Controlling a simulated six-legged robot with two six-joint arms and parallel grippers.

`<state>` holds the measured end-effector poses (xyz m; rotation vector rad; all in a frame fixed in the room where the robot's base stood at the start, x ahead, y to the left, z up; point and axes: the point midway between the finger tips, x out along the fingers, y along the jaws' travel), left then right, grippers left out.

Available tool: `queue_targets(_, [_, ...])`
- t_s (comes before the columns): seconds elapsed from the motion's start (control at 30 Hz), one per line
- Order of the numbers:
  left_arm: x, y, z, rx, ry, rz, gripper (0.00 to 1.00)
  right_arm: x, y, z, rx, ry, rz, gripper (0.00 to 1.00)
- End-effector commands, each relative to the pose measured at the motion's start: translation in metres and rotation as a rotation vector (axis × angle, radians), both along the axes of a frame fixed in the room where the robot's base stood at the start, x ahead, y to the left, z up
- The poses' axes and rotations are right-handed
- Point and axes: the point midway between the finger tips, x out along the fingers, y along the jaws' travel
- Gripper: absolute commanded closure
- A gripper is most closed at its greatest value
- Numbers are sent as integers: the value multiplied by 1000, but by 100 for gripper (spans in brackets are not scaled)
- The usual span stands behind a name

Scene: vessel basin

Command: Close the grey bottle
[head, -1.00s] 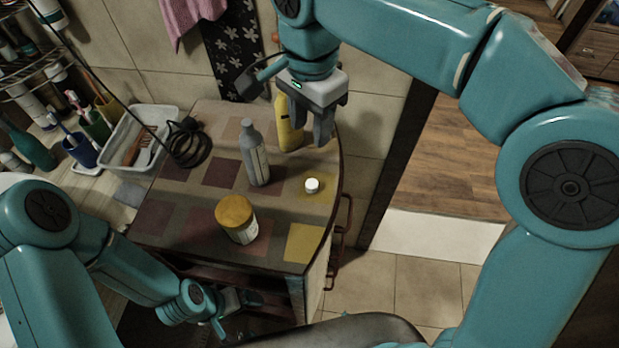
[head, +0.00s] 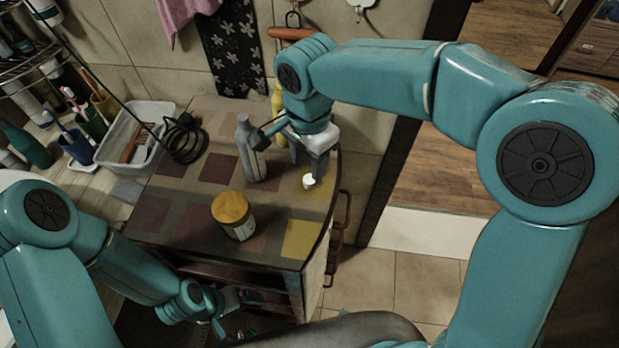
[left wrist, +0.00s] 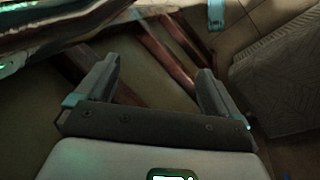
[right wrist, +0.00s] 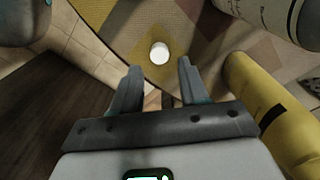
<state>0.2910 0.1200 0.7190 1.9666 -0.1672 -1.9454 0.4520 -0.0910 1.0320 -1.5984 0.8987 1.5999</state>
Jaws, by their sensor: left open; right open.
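The grey bottle (head: 250,150) stands upright on the checkered cabinet top, left of my right gripper. My right gripper (head: 305,170) is open and empty, pointing down just behind the cap. My left gripper (head: 226,318) is low in front of the cabinet; the left wrist view shows its fingers (left wrist: 157,82) apart with nothing between them.
A jar with a yellow lid (head: 233,214) stands at the front of the cabinet top (head: 150,215). A yellow bottle (right wrist: 262,110) is close beside my right gripper. A black cable coil (head: 186,140) and a white tray (head: 113,150) lie at the left.

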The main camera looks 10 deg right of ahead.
Motion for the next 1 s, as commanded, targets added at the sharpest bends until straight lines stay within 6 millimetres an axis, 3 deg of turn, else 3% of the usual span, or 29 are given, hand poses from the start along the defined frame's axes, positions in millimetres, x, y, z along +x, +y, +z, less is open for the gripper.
queue_targets(0.17, [0,0,1,0,0,0,4,-1,-1,-3,-1,2,0,56])
queue_targets(0.5, [0,0,7,0,0,0,4,-5,-6,-48,-1,3,0,56])
queue_targets(0.87, [0,0,7,0,0,0,4,-4,-6,-52,0,0,0,56])
queue_targets(0.9, [0,0,7,0,0,0,4,-4,-6,-52,0,0,0,59])
queue_targets(1.0, [0,0,7,0,0,0,4,-4,-6,-52,-1,1,0,92])
